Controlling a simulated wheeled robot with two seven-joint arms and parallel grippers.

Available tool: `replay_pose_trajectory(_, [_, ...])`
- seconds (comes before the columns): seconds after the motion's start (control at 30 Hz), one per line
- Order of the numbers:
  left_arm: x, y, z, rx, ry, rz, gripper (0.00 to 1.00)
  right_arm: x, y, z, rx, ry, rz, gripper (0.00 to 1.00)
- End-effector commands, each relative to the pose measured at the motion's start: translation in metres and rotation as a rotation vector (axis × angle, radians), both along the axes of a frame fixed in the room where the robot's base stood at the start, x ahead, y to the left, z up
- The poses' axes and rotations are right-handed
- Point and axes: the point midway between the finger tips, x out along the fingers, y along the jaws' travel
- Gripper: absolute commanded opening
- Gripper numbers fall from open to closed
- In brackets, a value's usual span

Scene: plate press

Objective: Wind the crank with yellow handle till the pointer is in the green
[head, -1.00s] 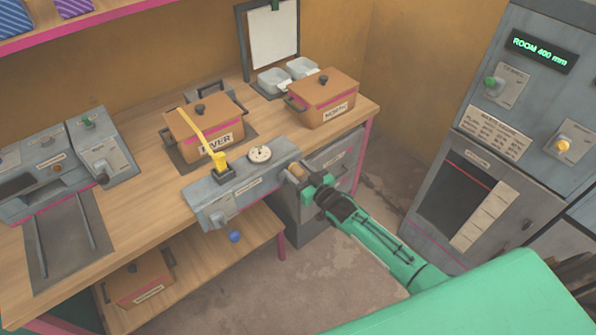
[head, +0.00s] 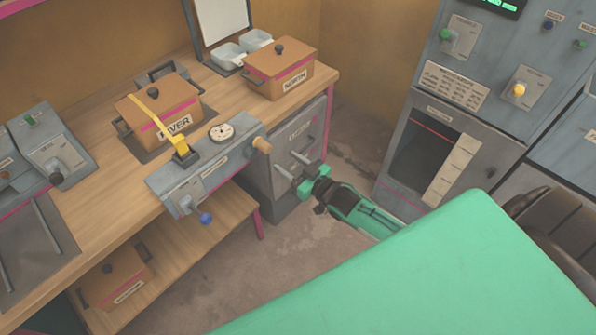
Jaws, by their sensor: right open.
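A grey mechanism box (head: 215,173) sits at the front edge of the wooden bench. It has a yellow arm (head: 158,118) rising from a yellow block, a round white dial (head: 221,132) on top, and a tan knob (head: 262,145) at its right end. I cannot tell for sure which part is the crank, and the dial's pointer and any green are too small to read. My right gripper (head: 284,160) is open and empty, right of and below the tan knob, in front of the grey cabinet and apart from the knob. My left gripper is not in view.
A brown pot marked RIVER (head: 184,95) stands behind the box, and one marked NORTH (head: 285,72) at the bench's right end. A blue ball (head: 205,218) shows below the box. A grey cabinet (head: 290,135) stands under the bench. Open floor (head: 290,240) lies in front.

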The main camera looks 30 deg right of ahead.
Motion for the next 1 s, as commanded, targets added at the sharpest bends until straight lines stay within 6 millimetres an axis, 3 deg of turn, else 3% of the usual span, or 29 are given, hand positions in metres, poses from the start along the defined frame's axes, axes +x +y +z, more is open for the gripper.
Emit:
replay_pose_trajectory(0.1, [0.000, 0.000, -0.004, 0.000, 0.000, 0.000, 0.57, -0.016, -0.006, -0.002, -0.001, 0.002, 0.000, 0.50])
replay_pose_trajectory(0.3, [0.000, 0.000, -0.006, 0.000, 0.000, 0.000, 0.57, -0.028, -0.010, 0.000, 0.000, 0.000, 0.000, 0.50])
replay_pose_trajectory(0.87, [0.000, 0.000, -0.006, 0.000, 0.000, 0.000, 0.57, -0.029, -0.011, 0.000, 0.000, 0.000, 0.000, 0.50])
replay_pose_trajectory(1.0, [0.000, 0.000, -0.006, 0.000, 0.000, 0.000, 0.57, -0.030, -0.015, -0.020, -0.012, 0.037, -0.018, 0.50])
